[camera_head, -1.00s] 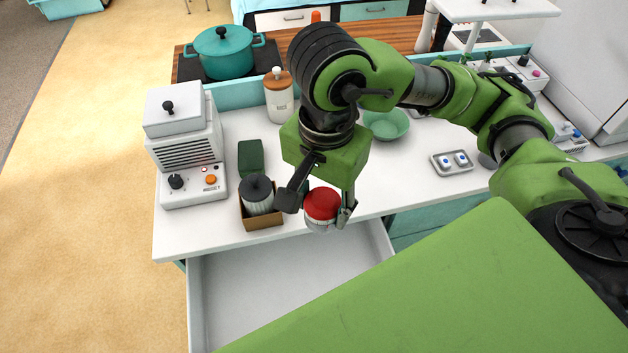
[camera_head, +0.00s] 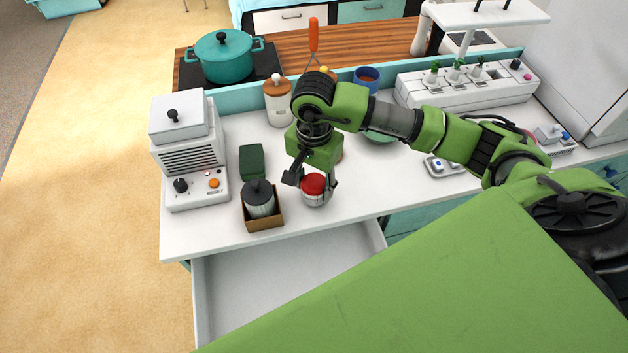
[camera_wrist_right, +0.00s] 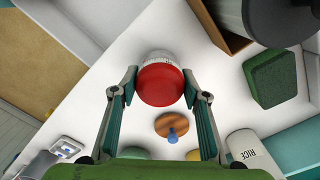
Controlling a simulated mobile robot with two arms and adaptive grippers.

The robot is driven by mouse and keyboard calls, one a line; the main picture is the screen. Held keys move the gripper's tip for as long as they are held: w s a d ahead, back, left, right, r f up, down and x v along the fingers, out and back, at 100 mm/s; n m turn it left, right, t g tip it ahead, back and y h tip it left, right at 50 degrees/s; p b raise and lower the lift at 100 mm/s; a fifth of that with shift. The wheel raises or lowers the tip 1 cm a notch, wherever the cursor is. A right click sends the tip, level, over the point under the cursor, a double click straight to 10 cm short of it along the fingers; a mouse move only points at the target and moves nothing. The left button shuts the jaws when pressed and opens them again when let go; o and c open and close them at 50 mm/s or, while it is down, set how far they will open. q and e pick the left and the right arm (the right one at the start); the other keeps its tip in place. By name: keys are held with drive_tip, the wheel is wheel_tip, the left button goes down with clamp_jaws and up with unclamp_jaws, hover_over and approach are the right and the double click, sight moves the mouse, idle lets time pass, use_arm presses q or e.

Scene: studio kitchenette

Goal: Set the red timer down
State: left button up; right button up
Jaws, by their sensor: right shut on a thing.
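The red timer (camera_head: 314,184) has a red domed top and a white dial base. It is at the white counter's front part, just right of the small brown box. My right gripper (camera_head: 313,181) reaches down around it, with one finger on each side. In the right wrist view, the timer (camera_wrist_right: 160,84) sits between the two fingertips (camera_wrist_right: 160,92). The gripper is shut on it. Its base looks at or very near the counter top; whether it touches cannot be told. My left gripper is not in view.
The brown box (camera_head: 266,223) holds a grey-lidded jar (camera_head: 259,197). A green block (camera_head: 251,161) and a white appliance (camera_head: 190,150) stand further left. An open drawer (camera_head: 270,290) lies below the counter's front edge. Bare counter (camera_head: 375,185) extends right of the timer.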

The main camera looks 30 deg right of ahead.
drive_tip(key=shift+f, duration=0.25)
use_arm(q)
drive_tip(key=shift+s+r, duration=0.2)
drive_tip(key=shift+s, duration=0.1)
use_arm(e)
drive_tip(key=shift+f, duration=0.1)
drive_tip(key=shift+f, duration=0.1)
drive_tip(key=o, duration=1.2)
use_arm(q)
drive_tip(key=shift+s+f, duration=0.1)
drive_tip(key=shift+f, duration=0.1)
use_arm(e)
drive_tip(key=shift+o, duration=0.2)
